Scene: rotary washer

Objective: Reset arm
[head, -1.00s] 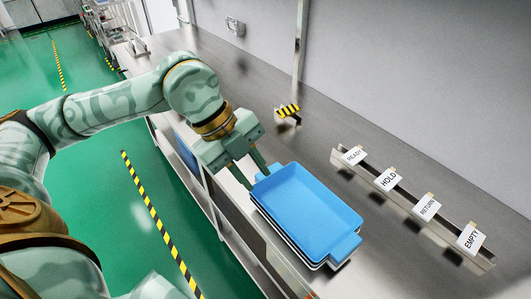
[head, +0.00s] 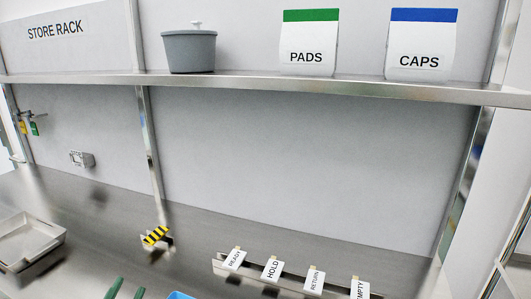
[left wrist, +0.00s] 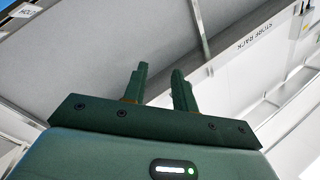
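My left gripper shows only as two green fingertips (head: 127,290) at the bottom edge of the head view. In the left wrist view its two fingers (left wrist: 160,82) stand apart with nothing between them. A small piece of the blue tray (head: 180,296) shows at the bottom edge of the head view, just right of the fingertips; the rest is out of frame. My right gripper is not in view.
On the steel counter stand a yellow-black striped piece (head: 156,235) and a label rail (head: 290,277) with READY, HOLD, RETURN and EMPTY cards. A metal tray (head: 28,240) lies at left. The shelf (head: 250,78) above holds a grey pot (head: 190,50), PADS (head: 309,45) and CAPS (head: 421,45) packs.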

